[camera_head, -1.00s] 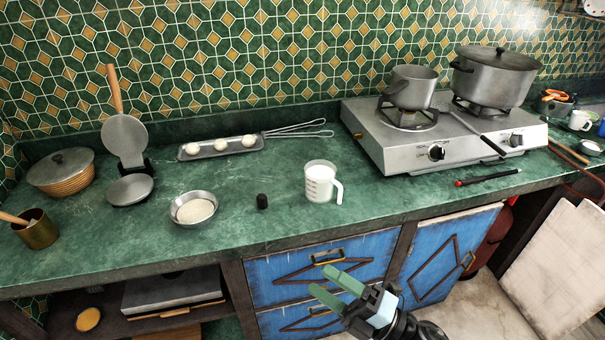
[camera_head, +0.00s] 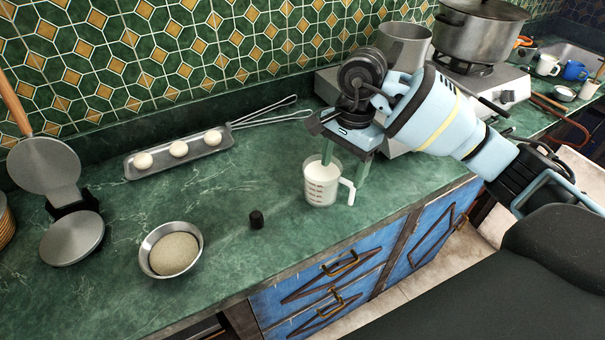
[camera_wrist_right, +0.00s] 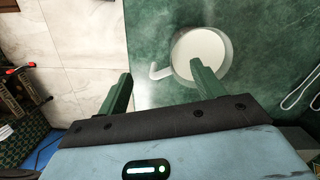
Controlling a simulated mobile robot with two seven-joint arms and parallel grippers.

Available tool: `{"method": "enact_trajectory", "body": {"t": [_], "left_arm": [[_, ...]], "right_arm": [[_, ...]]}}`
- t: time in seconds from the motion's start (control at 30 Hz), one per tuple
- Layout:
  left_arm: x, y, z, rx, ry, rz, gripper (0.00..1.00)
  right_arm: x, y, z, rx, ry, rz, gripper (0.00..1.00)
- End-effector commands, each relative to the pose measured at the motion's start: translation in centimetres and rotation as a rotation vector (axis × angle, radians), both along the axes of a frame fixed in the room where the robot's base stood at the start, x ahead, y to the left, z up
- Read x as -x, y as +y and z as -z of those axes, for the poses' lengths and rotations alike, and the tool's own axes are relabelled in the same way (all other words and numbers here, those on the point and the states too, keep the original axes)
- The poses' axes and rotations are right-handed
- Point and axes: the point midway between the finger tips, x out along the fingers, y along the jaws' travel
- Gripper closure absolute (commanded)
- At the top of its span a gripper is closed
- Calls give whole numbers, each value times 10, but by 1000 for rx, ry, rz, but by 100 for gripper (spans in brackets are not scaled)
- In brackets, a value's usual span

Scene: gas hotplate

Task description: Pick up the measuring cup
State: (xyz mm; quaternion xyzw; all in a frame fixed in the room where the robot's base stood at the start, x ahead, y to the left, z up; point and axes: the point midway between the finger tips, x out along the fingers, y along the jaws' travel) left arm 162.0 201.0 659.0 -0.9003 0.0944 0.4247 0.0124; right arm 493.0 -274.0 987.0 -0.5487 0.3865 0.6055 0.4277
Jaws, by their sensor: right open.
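The measuring cup (camera_head: 321,188) is clear with markings, holds white contents, and stands upright on the green counter with its handle to the right. My right gripper (camera_head: 345,167) is open and points down at the cup. In the head view one finger is over the cup's mouth and the other is by the handle. In the right wrist view the cup (camera_wrist_right: 203,52) is seen from above, its handle between the open fingers (camera_wrist_right: 161,72). One finger overlaps the cup's near rim; I cannot tell whether it touches. My left gripper is not in view.
A tray (camera_head: 212,149) with white balls lies behind. The gas hotplate (camera_head: 516,84) with pots is behind my right arm. The counter's front edge is close.

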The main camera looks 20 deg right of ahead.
Motion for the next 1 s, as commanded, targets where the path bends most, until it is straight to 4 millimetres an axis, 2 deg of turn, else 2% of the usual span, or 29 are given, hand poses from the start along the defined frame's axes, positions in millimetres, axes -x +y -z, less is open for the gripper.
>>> {"method": "enact_trajectory", "body": {"t": [0.03,0.13,0.33,0.63,0.83,1.0], "left_arm": [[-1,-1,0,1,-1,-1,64],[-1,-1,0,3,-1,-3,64],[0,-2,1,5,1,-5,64],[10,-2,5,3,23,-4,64],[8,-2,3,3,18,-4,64],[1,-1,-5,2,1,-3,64]], "right_arm": [[-3,-11,-6,42,-11,-1,32],[-6,-22,-13,92,-20,-2,32],[-6,-25,-14,102,-23,-2,32],[-5,-24,10,99,-22,-1,32],[-4,-24,16,98,-21,-2,32],[1,-25,35,97,-21,-2,32]]}}
